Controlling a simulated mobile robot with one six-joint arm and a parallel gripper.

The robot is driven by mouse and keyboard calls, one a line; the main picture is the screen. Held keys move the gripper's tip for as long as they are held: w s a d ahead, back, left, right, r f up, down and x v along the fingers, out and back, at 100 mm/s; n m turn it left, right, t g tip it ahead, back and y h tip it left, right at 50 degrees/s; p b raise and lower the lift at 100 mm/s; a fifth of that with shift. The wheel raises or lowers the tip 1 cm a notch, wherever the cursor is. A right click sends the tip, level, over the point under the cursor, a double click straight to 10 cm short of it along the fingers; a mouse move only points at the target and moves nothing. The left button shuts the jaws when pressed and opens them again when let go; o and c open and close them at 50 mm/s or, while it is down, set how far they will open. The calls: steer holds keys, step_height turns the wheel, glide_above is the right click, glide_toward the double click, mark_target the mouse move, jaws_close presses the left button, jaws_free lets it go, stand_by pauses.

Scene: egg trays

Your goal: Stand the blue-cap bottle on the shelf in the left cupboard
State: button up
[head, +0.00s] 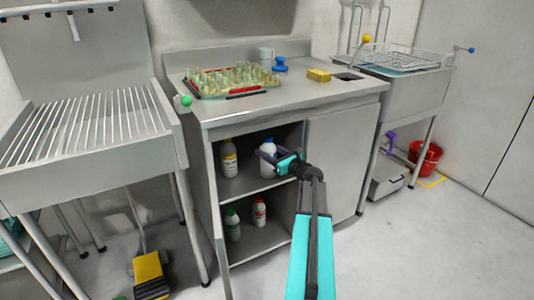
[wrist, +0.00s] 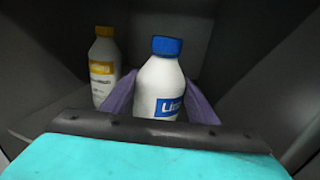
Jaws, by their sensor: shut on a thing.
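The blue-cap bottle (wrist: 160,85) is white with a blue label and stands upright between the purple fingers of my gripper (wrist: 160,105) in the wrist view. In the head view the bottle (head: 267,158) is inside the open left cupboard (head: 213,190), at the height of the shelf (head: 258,182). My gripper (head: 267,157) is shut on it. The bottle's base is hidden in the wrist view, and I cannot tell whether it touches the shelf.
A yellow-cap bottle (head: 228,158) stands on the same shelf to the left; it also shows in the wrist view (wrist: 102,70). Below are a green-cap bottle (head: 233,224) and a red-cap bottle (head: 259,212). The closed right door (head: 337,160) stands beside the opening. An egg tray (head: 232,92) is on the counter.

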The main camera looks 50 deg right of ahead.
steer(key=shift+f, duration=0.1)
steer(key=o, duration=1.4)
steer(key=shift+o, duration=0.2)
steer(key=shift+r, duration=0.2)
steer(key=s+p, duration=0.1)
steer(key=s, duration=1.1)
steer(key=shift+a, duration=0.4)
steer(key=shift+s, duration=0.1)
